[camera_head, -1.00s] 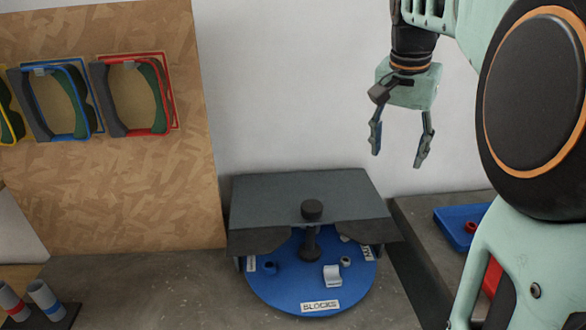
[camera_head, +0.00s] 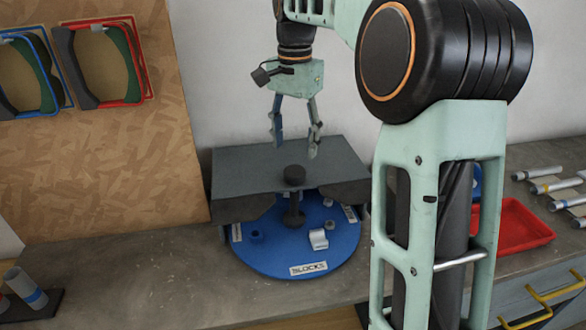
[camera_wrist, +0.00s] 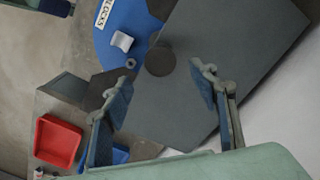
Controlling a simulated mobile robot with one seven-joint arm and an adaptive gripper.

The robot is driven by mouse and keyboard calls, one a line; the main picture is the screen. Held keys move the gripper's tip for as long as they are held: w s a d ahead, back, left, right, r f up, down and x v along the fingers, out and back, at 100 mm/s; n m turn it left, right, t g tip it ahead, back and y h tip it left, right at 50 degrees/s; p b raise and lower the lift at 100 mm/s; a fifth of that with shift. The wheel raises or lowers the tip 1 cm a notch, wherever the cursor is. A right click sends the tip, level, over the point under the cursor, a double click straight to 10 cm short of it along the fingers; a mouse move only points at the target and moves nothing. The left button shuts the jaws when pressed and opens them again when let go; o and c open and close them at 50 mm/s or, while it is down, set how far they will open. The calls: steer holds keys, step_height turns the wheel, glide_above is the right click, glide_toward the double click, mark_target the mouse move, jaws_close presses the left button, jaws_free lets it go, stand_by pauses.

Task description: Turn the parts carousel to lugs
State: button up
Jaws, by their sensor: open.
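The parts carousel is a blue round disc (camera_head: 275,253) on the bench, with a "BLOCKS" label (camera_head: 308,268) facing front. Other labels at its left and right are too small or hidden to read. A dark post with a round knob (camera_head: 294,176) rises at its middle. A grey cover (camera_head: 250,166) hides the rear of the disc. A whitish block (camera_head: 318,239) sits on the front part. My gripper (camera_head: 293,143) is open and empty, above the cover and behind the knob in the picture. In the wrist view, the knob (camera_wrist: 160,61) lies beyond the fingertips, left of their middle.
A red tray (camera_head: 515,225) stands on the right bench, partly behind my arm, with several grey cylinders (camera_head: 560,187) beyond it. A chipboard panel (camera_head: 120,180) holding coloured frames stands at left. Bare bench (camera_head: 150,285) lies left of the carousel.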

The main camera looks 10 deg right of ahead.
mark_target(295, 170)
step_height(295, 170, down, 7)
stand_by(0.3)
jaws_close()
stand_by(0.4)
